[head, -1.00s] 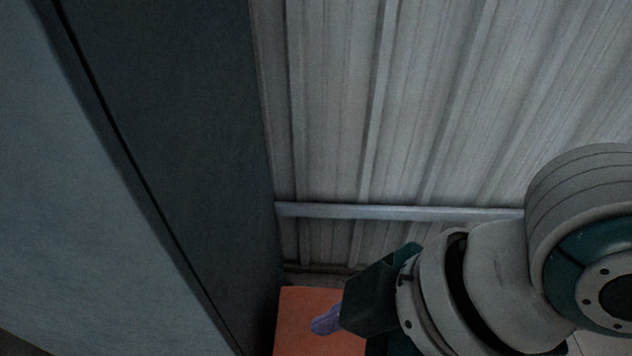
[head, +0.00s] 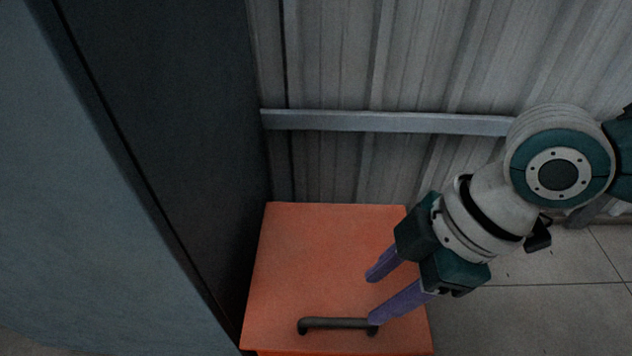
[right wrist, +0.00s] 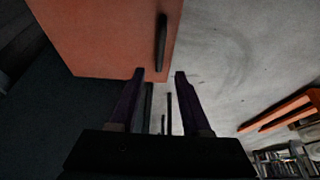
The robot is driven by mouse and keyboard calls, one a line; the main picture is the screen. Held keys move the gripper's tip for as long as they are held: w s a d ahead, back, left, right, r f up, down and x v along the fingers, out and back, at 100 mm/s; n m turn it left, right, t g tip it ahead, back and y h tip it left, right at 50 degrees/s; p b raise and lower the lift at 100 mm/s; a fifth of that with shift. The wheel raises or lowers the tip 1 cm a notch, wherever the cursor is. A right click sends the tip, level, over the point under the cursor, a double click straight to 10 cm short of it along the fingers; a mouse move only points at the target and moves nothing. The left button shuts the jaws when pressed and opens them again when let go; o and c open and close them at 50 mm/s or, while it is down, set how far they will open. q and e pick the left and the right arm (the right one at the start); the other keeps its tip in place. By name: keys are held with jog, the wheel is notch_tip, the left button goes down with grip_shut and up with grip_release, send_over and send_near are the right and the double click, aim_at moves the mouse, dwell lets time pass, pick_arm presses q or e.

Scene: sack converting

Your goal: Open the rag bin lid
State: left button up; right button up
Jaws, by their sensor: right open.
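The rag bin's orange lid (head: 310,255) lies flat and shut in the lower middle of the head view. A dark bar handle (head: 335,323) runs across its near part. My right gripper (head: 370,298) is open and empty above the lid, its two purple fingers pointing left, one fingertip close to the handle's right end in the picture. I cannot tell whether that finger touches it. In the right wrist view the lid (right wrist: 100,30) is at top left, with the handle (right wrist: 161,42) ahead of the open fingers (right wrist: 160,74). My left gripper is not in view.
A tall dark cabinet side (head: 190,150) stands close along the lid's left. A corrugated wall (head: 330,60) with a metal rail (head: 390,121) is behind. Tiled floor (head: 540,290) is free on the right. Orange beams (right wrist: 280,113) show at right in the wrist view.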

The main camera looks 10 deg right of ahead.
aim_at(340, 320)
jog(key=b+x, duration=0.4)
jog(key=x, duration=0.4)
jog(key=shift+a+f, duration=0.2)
jog(key=shift+f, duration=0.15)
grip_shut()
dwell(1.0)
